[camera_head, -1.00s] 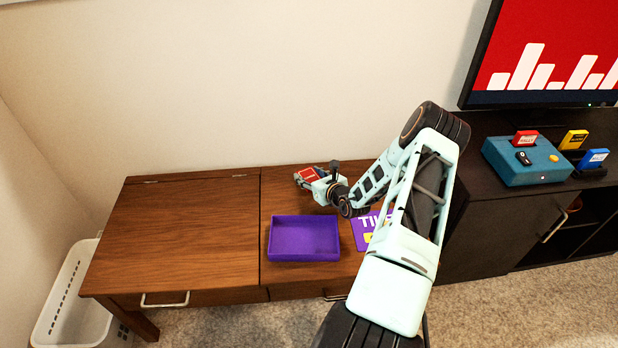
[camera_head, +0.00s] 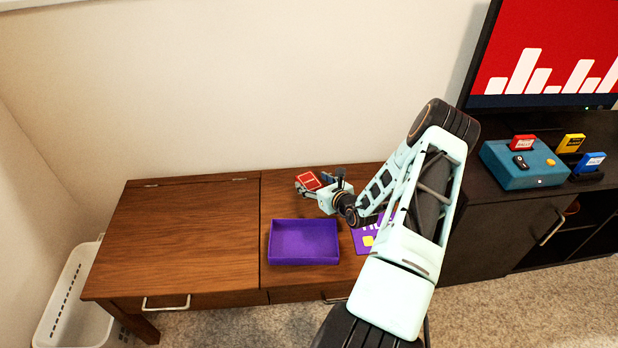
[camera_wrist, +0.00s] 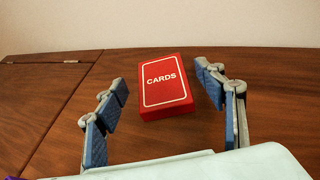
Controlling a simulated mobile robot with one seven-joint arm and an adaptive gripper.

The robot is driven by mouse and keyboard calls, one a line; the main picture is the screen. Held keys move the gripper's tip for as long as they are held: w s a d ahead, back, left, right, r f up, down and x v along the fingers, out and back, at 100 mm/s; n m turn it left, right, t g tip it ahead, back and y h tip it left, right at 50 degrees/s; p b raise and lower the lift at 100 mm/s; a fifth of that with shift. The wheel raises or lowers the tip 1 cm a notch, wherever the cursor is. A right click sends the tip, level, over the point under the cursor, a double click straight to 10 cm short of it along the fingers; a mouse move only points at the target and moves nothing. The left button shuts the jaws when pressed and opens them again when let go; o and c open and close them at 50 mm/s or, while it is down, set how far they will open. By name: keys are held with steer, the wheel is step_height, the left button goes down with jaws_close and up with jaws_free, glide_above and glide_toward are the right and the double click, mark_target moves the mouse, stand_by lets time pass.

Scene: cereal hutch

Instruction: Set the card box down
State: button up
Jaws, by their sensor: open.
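The card box (camera_wrist: 165,86) is red with a white border and the word CARDS. In the wrist view it lies flat on the brown wooden table, with its near end between the tips of my gripper's fingers. My gripper (camera_wrist: 162,98) is open, with blue pads on either side of the box and gaps between pads and box. In the head view the card box (camera_head: 308,181) is at the back of the table, and my gripper (camera_head: 322,187) is around its right side.
An open purple tray (camera_head: 303,262) stands in front of the card box. A purple printed lid (camera_head: 367,241) lies to its right, partly hidden by my arm. The left part of the wooden table (camera_head: 185,235) is clear. A dark cabinet with a teal console (camera_head: 523,165) stands at the right.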

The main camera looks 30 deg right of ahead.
steer(key=p+v, duration=0.1)
steer(key=v, duration=0.7)
steer(key=shift+s+p, duration=0.15)
steer(key=shift+p, duration=0.2)
